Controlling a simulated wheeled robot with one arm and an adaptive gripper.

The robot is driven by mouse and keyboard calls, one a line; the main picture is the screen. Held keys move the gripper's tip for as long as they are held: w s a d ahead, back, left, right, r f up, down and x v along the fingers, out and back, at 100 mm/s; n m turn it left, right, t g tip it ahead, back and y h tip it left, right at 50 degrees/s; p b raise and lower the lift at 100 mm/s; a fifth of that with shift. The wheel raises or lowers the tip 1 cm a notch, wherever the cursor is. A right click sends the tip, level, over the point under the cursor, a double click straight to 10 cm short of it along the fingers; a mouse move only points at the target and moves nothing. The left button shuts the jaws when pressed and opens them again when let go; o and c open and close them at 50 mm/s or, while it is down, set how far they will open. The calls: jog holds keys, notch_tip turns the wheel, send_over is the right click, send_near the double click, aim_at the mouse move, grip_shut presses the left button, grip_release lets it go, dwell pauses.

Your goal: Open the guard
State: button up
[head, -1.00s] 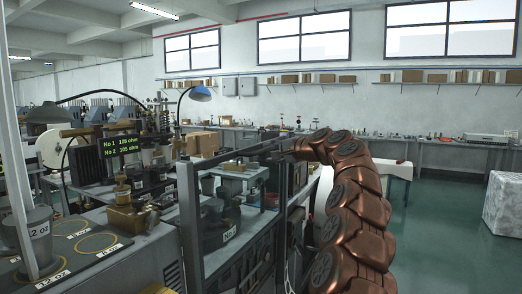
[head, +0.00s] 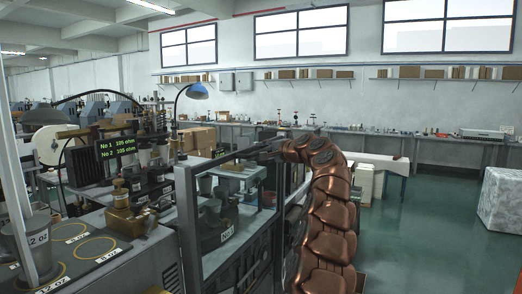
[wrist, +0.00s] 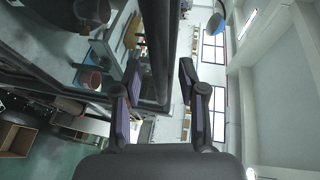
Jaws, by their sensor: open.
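The guard (head: 188,232) is a grey metal frame with see-through panels around the machine's work area, left of my arm. It looks closed, though my arm hides its right end. My gripper (head: 258,154) is at the guard's top rail, near its right end; the fingers are small and dark there. In the wrist view my gripper (wrist: 158,72) is open, with one finger on each side of a dark bar of the guard (wrist: 160,45). The bar lies between the fingers in the picture; I cannot tell whether they touch it. Nothing is gripped.
A cup marked 12 oz (head: 38,232) stands on a ringed plate at the left. A black display (head: 112,150) shows green text. Behind are a blue lamp (head: 197,91) and cardboard boxes (head: 197,138). Green floor (head: 425,225) is free at the right; a wrapped block (head: 501,208) stands there.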

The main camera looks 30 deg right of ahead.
jog(key=shift+w+a+f, duration=0.15)
jog(key=shift+w, duration=0.55)
grip_shut()
dwell(0.4)
